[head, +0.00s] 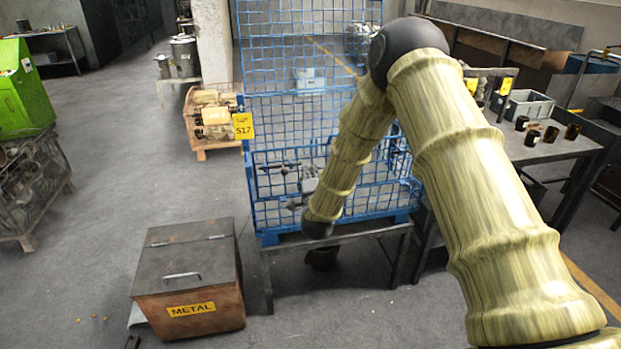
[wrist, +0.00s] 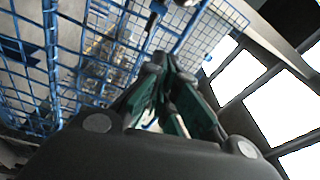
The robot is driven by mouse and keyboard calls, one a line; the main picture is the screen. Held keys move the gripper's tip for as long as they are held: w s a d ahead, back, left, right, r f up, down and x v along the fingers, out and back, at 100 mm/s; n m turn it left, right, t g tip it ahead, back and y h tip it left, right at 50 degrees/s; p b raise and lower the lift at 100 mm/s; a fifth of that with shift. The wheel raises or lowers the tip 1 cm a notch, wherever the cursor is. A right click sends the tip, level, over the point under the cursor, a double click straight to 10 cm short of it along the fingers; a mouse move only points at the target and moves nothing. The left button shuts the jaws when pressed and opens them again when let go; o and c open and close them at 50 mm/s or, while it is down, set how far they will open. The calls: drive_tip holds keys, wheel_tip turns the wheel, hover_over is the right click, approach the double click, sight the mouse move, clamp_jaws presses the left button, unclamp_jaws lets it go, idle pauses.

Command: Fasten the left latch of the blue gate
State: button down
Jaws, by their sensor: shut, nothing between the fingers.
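The blue gate (head: 276,215) is the low mesh front of a tall blue wire cage, and it looks upright. My arm crosses in front of its middle and right. I cannot make out the left latch in either view. Grey forged parts (head: 308,180) show through the mesh. In the wrist view my gripper (wrist: 165,66) is shut and empty, its fingertips close together. Blue mesh (wrist: 95,50) and a blue bar (wrist: 189,28) stand beyond and beside it; I cannot tell whether they touch. In the head view I cannot clearly make out the gripper.
The cage stands on a dark metal stand (head: 268,284). A brown METAL box (head: 190,275) with a closed lid sits on the floor at front left. A work table (head: 560,150) with a grey bin (head: 525,106) is at right. The floor at left is mostly clear.

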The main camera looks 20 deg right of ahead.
drive_tip(key=a, duration=0.1)
drive_tip(key=w+a+p, duration=0.2)
drive_tip(key=shift+w+a+f, duration=0.1)
drive_tip(key=shift+a+f, duration=0.05)
drive_tip(key=shift+f, duration=0.15)
drive_tip(key=shift+a, duration=0.2)
